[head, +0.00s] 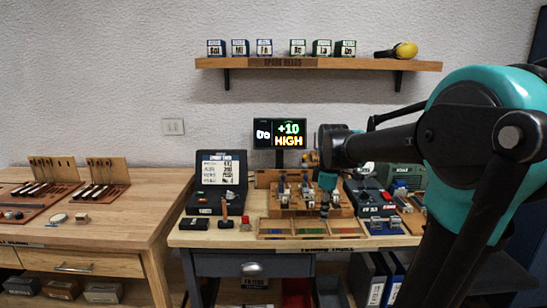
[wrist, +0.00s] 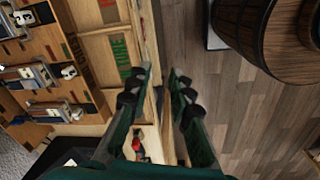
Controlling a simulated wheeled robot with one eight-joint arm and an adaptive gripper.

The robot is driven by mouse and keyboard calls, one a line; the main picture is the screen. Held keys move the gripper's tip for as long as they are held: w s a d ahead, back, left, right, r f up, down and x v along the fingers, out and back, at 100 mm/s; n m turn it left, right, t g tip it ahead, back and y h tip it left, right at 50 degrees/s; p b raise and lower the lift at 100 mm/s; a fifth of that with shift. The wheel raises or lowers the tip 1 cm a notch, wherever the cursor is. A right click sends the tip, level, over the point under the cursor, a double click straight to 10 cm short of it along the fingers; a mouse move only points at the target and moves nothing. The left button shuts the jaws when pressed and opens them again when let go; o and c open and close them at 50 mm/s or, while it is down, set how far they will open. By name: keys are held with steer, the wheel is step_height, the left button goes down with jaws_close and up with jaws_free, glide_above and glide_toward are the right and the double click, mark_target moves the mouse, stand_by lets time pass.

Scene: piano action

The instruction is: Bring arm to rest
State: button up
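My arm reaches in from the right in the head view, over the workbench (head: 215,240). My gripper (head: 326,200) points down near the wooden piano action rack (head: 285,205), partly hidden by my wrist. In the wrist view my gripper (wrist: 160,72) shows two dark green fingers apart, with nothing between them. The fingers hang over the bench's front edge, beside the felt-lined compartment tray (wrist: 103,45). The action rack also shows at the left of the wrist view (wrist: 35,52).
A dark case (head: 217,181) and a small hammer (head: 225,212) sit at the bench's left. A side table (head: 120,228) stands at left. A round wooden stool or barrel (wrist: 268,40) stands on the floor (wrist: 240,130).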

steer(key=s+d+f+m+t, duration=0.3)
steer(key=s+f+m, duration=1.1)
steer(key=f, duration=0.3)
steer(key=shift+s, duration=0.75)
